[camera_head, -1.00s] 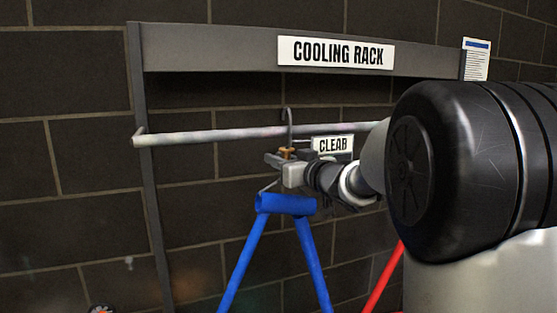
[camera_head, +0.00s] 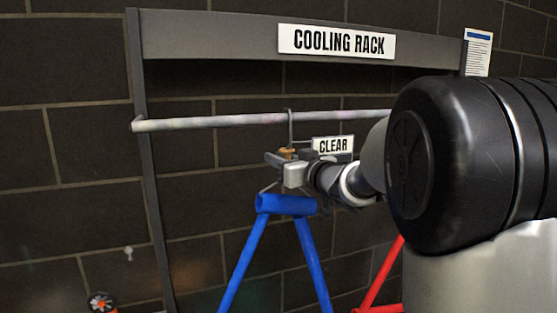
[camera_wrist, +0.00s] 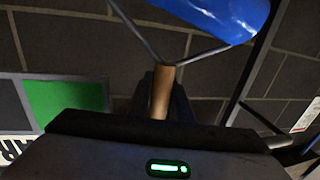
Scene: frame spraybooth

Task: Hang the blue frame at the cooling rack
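The blue frame (camera_head: 286,205) hangs upright below my gripper (camera_head: 286,160) in the head view, with its lower part out of the picture. My gripper is shut on the tan grip (camera_wrist: 161,93) of the frame's wire hanger. The wire hook (camera_head: 290,130) rises from it, and its top shows just above the pale bar (camera_head: 215,122) of the cooling rack (camera_head: 200,38). The hook appears to loop over the bar; I cannot tell if it touches. In the wrist view, the blue frame (camera_wrist: 225,15) shows at the top, joined by wires to the grip.
A "CLEAR" sign (camera_head: 333,146) hangs just right of the hook. A red frame (camera_head: 382,275) stands at the lower right, partly behind my arm. The bar left of the hook is empty. A dark upright (camera_head: 150,190) bounds the rack's left side.

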